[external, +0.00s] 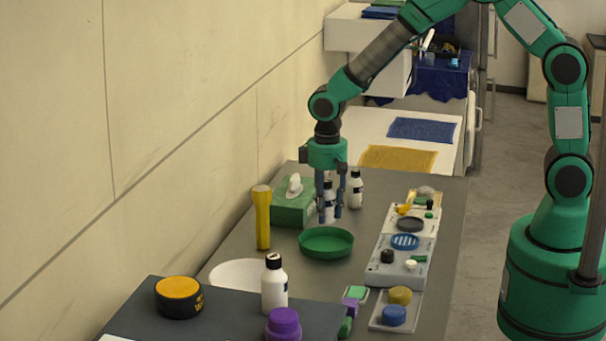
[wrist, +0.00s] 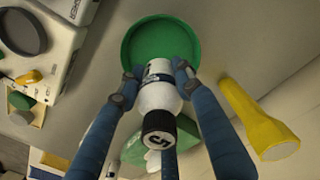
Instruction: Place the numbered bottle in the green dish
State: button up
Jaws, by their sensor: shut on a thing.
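My gripper (external: 329,213) is shut on a white bottle (external: 328,200) with a black cap. The wrist view shows the bottle (wrist: 158,97) between my blue fingers (wrist: 155,72); its cap bears a mark that looks like a 5. The green dish (external: 326,242) is round, shallow and empty. It lies just in front of the bottle in the external view and beyond it in the wrist view (wrist: 128,45). The bottle looks near upright, outside the dish. Whether its base touches the table is unclear.
A second white bottle (external: 356,190) stands right of my gripper, and a third (external: 273,286) stands on the near dark surface. A green tissue box (external: 291,213) and yellow flashlight (external: 262,218) are at left.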

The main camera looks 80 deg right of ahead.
aim_at(327, 180)
jog(key=shift+f, duration=1.7)
jog(key=shift+f, duration=0.1)
jog(key=shift+f+b, duration=0.5)
jog(key=shift+f, duration=1.25)
jog(key=shift+f, duration=0.2)
jog(key=o, duration=1.3)
jog(key=shift+r, duration=0.15)
notch_tip(327, 180, up, 12)
jog(key=shift+r+p, duration=0.1)
jog(key=shift+p, duration=0.85)
